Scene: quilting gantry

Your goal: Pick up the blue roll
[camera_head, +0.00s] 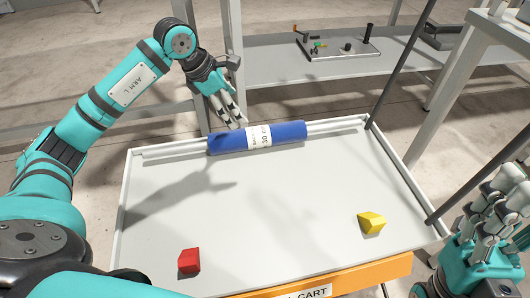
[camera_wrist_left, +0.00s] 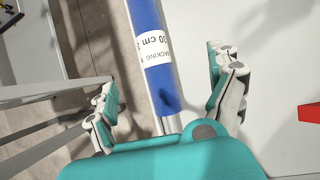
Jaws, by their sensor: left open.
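The blue roll (camera_head: 225,143) lies along the back edge of the white cart top, on a pale rod that sticks out at both ends. It has a white label reading "30 cm". My left gripper (camera_head: 236,116) is open, just above and behind the roll's left part. In the left wrist view the blue roll (camera_wrist_left: 147,14) runs between the spread fingers of my left gripper (camera_wrist_left: 165,80), with no finger seen closed on it. My right gripper (camera_head: 500,205) is at the right edge, away from the roll; its jaw state is unclear.
A red block (camera_head: 189,262) and a yellow block (camera_head: 371,222) sit on the cart top (camera_head: 270,215), towards the front. The middle of the cart top is clear. A dark slanted bar (camera_head: 402,62) rises at the cart's back right. A grey shelf (camera_head: 290,72) with small parts stands behind.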

